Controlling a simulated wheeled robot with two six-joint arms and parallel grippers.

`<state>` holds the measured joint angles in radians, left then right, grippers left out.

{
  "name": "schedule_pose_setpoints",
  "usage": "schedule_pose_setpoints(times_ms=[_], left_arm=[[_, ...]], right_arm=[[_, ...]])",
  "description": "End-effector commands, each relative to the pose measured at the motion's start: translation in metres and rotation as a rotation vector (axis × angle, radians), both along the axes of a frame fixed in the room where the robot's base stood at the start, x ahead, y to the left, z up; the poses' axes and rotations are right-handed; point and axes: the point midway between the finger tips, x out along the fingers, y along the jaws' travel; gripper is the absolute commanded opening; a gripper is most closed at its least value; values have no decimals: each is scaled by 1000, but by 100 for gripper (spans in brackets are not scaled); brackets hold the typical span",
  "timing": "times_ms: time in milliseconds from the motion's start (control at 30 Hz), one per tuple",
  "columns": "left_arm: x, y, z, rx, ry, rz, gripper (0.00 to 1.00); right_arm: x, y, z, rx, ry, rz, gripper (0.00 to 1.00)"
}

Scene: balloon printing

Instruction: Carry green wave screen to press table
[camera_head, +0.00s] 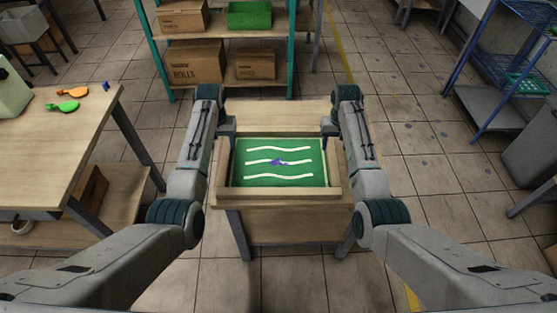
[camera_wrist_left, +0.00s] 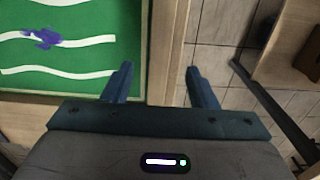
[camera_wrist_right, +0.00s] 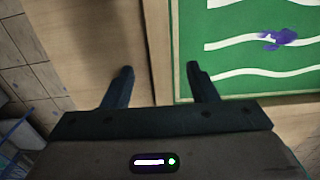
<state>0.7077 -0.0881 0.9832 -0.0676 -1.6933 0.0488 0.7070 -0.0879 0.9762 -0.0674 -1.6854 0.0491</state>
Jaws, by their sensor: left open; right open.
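The green wave screen (camera_head: 278,176) is a green panel with three white wavy lines and a purple blotch in a wooden frame. It lies on a small wooden table (camera_head: 290,225) in front of me. My left gripper (camera_head: 227,128) is open at the screen's left side; in the left wrist view its fingers (camera_wrist_left: 160,70) lie either side of the frame edge. My right gripper (camera_head: 333,128) is open at the right side; in the right wrist view its fingers (camera_wrist_right: 160,70) likewise flank the frame edge. Neither visibly grips it. I cannot tell which table is the press table.
A wooden table (camera_head: 60,150) at left carries an orange item (camera_head: 69,106) and a green item (camera_head: 75,92). A teal-legged shelf (camera_head: 220,45) with boxes stands behind. A blue rack (camera_head: 490,70) is at right. Tiled floor is open right of the small table.

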Motion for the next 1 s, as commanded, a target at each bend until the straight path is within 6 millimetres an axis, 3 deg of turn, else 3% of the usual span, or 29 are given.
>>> schedule_pose_setpoints(times_ms=[100,300,500,767,1000], left_arm=[[0,0,-23,0,3,0,53],[0,0,-50,0,1,0,53],[0,0,-61,0,-1,0,53],[0,0,-62,0,-1,0,53],[0,0,-62,0,-1,0,10]], right_arm=[[-1,0,-23,0,3,0,53],[0,0,-50,0,1,0,53],[0,0,-61,0,0,-1,53],[0,0,-62,0,-1,-1,53],[0,0,-62,0,-1,-1,10]])
